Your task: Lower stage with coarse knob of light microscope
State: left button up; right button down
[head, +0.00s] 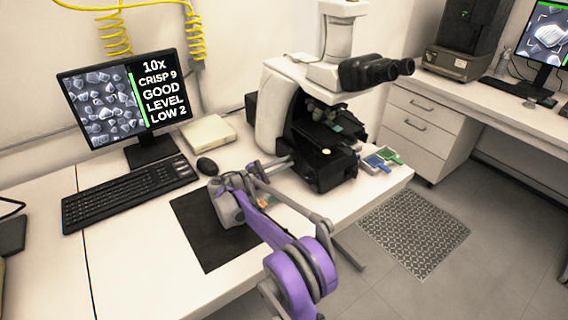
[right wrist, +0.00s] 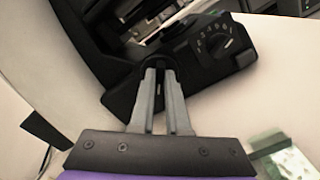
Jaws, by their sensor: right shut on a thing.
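The light microscope (head: 275,110) stands at the right end of the desk, with its stage (head: 350,128) under the objectives. My right gripper (head: 289,161) reaches the side of the microscope's black base from the left. In the right wrist view its two grey fingers (right wrist: 160,78) are close together against the dark base (right wrist: 190,75), shut on a small dark part between their tips. That part fits the coarse knob, but the fingers mostly hide it. A numbered dial (right wrist: 222,45) sits beside the fingertips on the base, apart from them. My left gripper is not in view.
A monitor (head: 118,98) reads 10x, CRISP 9, GOOD, LEVEL LOW 2. A keyboard (head: 130,192), mouse (head: 207,166) and black mat (head: 205,235) lie on the desk left of the microscope. Small blue and green items (head: 380,160) lie at its right.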

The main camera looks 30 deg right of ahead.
dwell(0.4)
jog(key=n+b, duration=0.1)
jog(key=n, duration=0.4)
jog(key=shift+w+n+b, duration=0.1)
jog(key=shift+n+b, duration=0.2)
jog(key=shift+b, duration=0.05)
jog(key=n+b, duration=0.1)
jog(key=n, duration=0.4)
jog(key=shift+w, duration=0.15)
jog(key=n+b, duration=0.1)
jog(key=n, duration=0.4)
jog(key=shift+n, duration=0.4)
jog(key=shift+w+f+n+b, duration=0.1)
jog(key=shift+n+b, duration=0.45)
jog(key=shift+n, duration=1.75)
jog(key=c, duration=0.9)
grip_release()
